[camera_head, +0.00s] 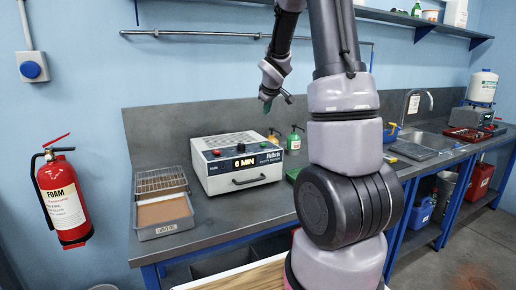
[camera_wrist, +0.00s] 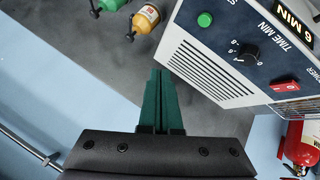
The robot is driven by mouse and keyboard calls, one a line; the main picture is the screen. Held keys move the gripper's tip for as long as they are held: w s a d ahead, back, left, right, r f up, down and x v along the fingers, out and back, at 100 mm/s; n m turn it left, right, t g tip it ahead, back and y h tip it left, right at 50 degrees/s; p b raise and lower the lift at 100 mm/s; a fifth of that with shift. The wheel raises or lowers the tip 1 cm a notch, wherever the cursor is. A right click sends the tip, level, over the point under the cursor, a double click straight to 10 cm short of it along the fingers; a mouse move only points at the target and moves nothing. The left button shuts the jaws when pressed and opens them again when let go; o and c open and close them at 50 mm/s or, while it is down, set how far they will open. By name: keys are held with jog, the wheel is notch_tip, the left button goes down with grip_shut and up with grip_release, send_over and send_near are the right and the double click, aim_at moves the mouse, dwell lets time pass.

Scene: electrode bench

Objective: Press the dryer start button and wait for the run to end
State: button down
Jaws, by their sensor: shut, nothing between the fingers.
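The dryer (camera_head: 237,172) is a white box with a dark sloped panel, standing on the bench. Its display (camera_head: 243,162) reads 6 MIN. In the wrist view the panel shows a green button (camera_wrist: 204,19), a black dial (camera_wrist: 248,52) and a red button (camera_wrist: 285,86). My gripper (camera_head: 267,108) hangs in the air above and behind the dryer in the head view, apart from it. In the wrist view its green fingers (camera_wrist: 160,75) are together and empty, to the left of the dryer's vented side. No finger touches a button.
A grey tray (camera_head: 163,230) with a wire rack (camera_head: 160,180) lies left of the dryer. Small green and orange bottles (camera_head: 294,138) stand to its right. A wall rail (camera_head: 200,34) runs behind. A red extinguisher (camera_head: 62,200) and a blue wall button (camera_head: 31,69) are at left.

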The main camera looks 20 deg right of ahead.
aim_at(263, 144)
jog(key=shift+w+a+f+n, duration=0.15)
jog(key=shift+w+f+n, duration=0.1)
jog(key=shift+f, duration=0.25)
jog(key=shift+w+a+f+n, duration=0.1)
jog(key=shift+w+f+n, duration=0.15)
jog(key=shift+f, duration=0.25)
jog(key=shift+f, duration=4.4)
jog(key=shift+f, duration=0.15)
jog(key=shift+f, duration=0.3)
